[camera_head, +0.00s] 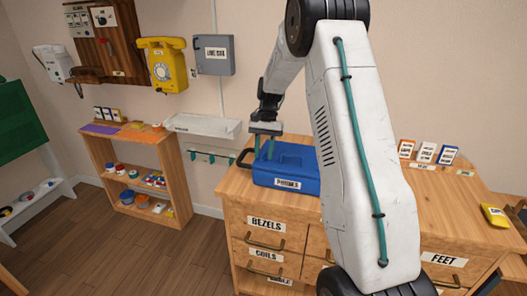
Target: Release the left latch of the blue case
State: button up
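The blue case (298,162) lies closed on the wooden cabinet top, with a white label (288,184) on its front. A dark loop, perhaps a handle, sticks out at its left end. My gripper (264,154) points down over the left part of the case. Its two teal fingers are apart with a gap between them, and I see nothing held. The fingertips are at or just above the case; I cannot tell whether they touch it. The left latch is too small or hidden to make out. My arm covers the area right of the case.
The cabinet (445,210) has labelled drawers in front. A wooden shelf (176,160) with small parts stands to the left. A yellow phone (165,66) and a grey box (214,55) hang on the wall.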

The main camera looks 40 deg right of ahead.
jog(key=v, duration=0.8)
jog(key=shift+f, duration=0.1)
dwell(0.3)
